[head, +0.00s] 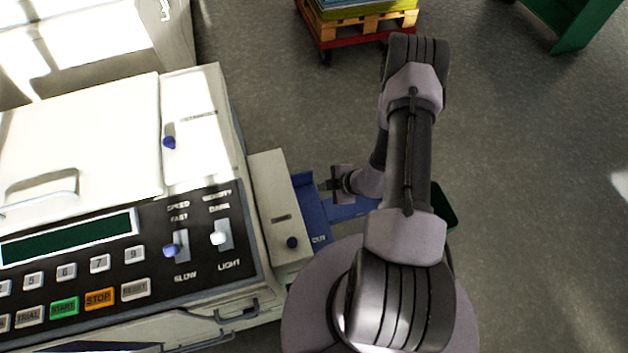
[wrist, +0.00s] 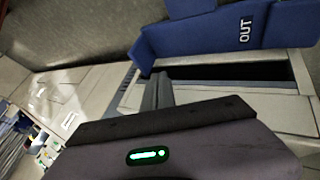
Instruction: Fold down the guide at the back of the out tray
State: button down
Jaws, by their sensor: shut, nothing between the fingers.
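The blue out tray (head: 314,208) sticks out from the right side of the beige machine in the head view, partly hidden behind my arm. In the wrist view, a blue panel (wrist: 205,38) marked OUT crosses the upper right, with another blue piece (wrist: 190,7) above it. I cannot tell surely which blue part is the back guide. My gripper (head: 328,185) is over the tray near the machine side. It is shut and empty. In the wrist view its dark fingers (wrist: 156,92) are close below the left end of the blue panel; contact cannot be told.
The beige machine (head: 225,150) with its control panel fills the left. Its side housing (head: 270,185) stands beside the tray. A pallet on a red trolley (head: 355,25) and a green object (head: 575,25) stand farther back. The floor at right is clear.

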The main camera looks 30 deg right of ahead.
jog(key=b, duration=0.4)
send_near(299, 180)
jog(key=f, duration=0.1)
jog(key=s+a+f, duration=0.1)
jog(key=a+f, duration=0.1)
jog(key=f, duration=0.1)
jog(key=shift+s+f, duration=0.15)
jog(key=w, duration=0.2)
jog(key=shift+w+d+r, duration=0.25)
jog(key=shift+w+d, duration=0.05)
jog(key=shift+w, duration=0.05)
jog(key=shift+w+d+r, duration=0.1)
jog(key=shift+w+d, duration=0.05)
jog(key=shift+w, duration=0.4)
